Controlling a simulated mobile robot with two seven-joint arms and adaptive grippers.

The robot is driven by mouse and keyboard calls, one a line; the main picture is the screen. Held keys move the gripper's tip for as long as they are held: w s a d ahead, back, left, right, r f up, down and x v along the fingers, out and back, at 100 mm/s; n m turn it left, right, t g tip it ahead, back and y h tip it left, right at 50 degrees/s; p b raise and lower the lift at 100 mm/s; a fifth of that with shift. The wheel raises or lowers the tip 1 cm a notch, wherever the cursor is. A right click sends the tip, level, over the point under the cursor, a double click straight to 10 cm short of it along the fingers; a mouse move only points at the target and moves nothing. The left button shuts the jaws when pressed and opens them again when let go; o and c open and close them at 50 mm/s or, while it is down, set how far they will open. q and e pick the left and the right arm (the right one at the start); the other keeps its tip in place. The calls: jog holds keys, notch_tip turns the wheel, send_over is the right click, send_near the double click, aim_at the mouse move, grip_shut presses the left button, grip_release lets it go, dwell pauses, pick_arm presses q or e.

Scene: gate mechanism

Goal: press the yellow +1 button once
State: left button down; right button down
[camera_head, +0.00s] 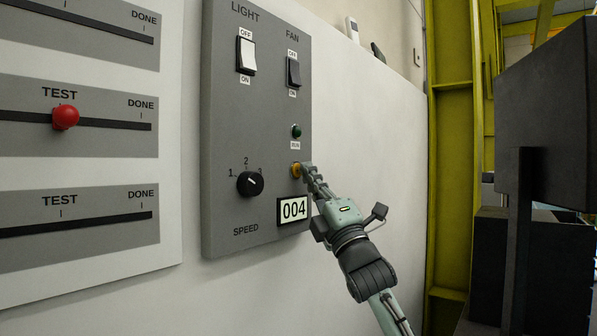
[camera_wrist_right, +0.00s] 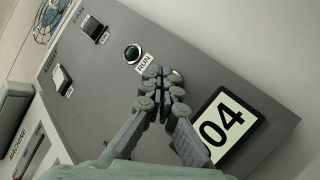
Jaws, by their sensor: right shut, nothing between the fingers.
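The yellow button (camera_head: 296,170) sits on the grey control panel (camera_head: 225,130), below the green RUN button and above the number display. My right gripper (camera_head: 306,169) is shut and empty, with its fingertips at the right side of the yellow button. I cannot tell whether they touch it. In the right wrist view the shut fingertips (camera_wrist_right: 160,72) cover most of the button, and no +1 label is readable. My left gripper is not in view.
The panel also holds a light switch (camera_head: 246,55), a fan switch (camera_head: 293,72), a green RUN button (camera_head: 296,131) and a black speed knob (camera_head: 250,184). A slider panel with a red knob (camera_head: 65,116) is at left. Bare white wall (camera_head: 370,130) lies to the right.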

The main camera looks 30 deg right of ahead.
jog(key=shift+s+d, duration=0.2)
jog(key=shift+s, duration=0.2)
jog(key=shift+s, duration=0.1)
jog(key=s, duration=0.1)
jog(key=s+d, duration=0.1)
jog(key=s, duration=0.1)
jog(key=s+d, duration=0.1)
jog(key=shift+s+b, duration=0.25)
jog(key=shift+b, duration=0.05)
dwell(0.7)
